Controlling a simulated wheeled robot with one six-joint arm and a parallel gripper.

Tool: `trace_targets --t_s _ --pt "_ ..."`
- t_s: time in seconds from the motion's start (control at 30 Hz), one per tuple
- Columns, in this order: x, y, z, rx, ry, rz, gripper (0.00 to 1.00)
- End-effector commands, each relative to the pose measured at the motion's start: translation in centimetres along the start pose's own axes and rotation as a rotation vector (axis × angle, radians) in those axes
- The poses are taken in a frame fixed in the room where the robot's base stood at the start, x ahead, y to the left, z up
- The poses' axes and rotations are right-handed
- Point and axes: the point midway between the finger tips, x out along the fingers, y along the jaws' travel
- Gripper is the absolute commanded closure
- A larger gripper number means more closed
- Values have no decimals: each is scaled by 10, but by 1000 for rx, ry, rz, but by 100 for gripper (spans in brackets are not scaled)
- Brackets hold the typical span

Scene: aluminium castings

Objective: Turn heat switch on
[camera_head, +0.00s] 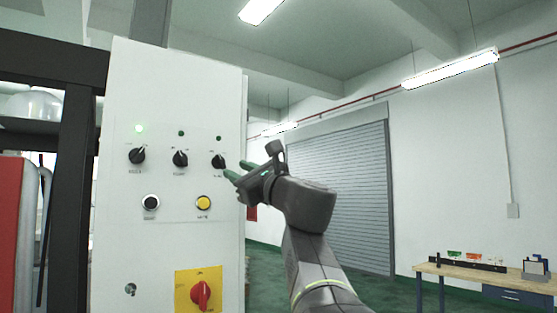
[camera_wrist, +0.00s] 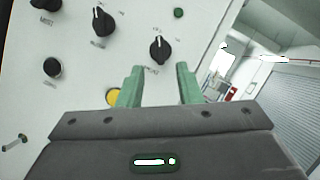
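A white control panel (camera_head: 170,90) carries a row of three black rotary switches: left (camera_head: 137,155), middle (camera_head: 180,158) and right (camera_head: 218,161). Their labels are too small to read surely, so I cannot tell which is heat. A green lamp (camera_head: 139,128) glows above the left switch; the lamps above the middle (camera_head: 181,133) and right switches look dark. My gripper (camera_wrist: 159,70) is open, its two green fingers pointing at the panel. In the wrist view the right switch (camera_wrist: 160,48) lies just beyond the gap between the fingertips, apparently untouched, its pointer roughly upright.
Below the switches are a black button (camera_head: 151,202) and a yellow button (camera_head: 203,203). A red rotary switch (camera_head: 201,295) on a yellow plate sits lower down. A dark frame stands left of the panel. A workbench (camera_head: 490,276) is far right; the floor between is clear.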

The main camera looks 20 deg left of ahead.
Motion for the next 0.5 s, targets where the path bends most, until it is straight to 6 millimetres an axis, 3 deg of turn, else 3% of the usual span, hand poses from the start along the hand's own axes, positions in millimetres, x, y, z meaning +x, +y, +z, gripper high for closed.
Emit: trace_targets --t_s 0.03,0.2,0.5 --pt "13 -1 3 3 -2 3 68" --pt "40 -1 2 2 -1 2 68" --pt "57 0 0 2 0 -1 68"
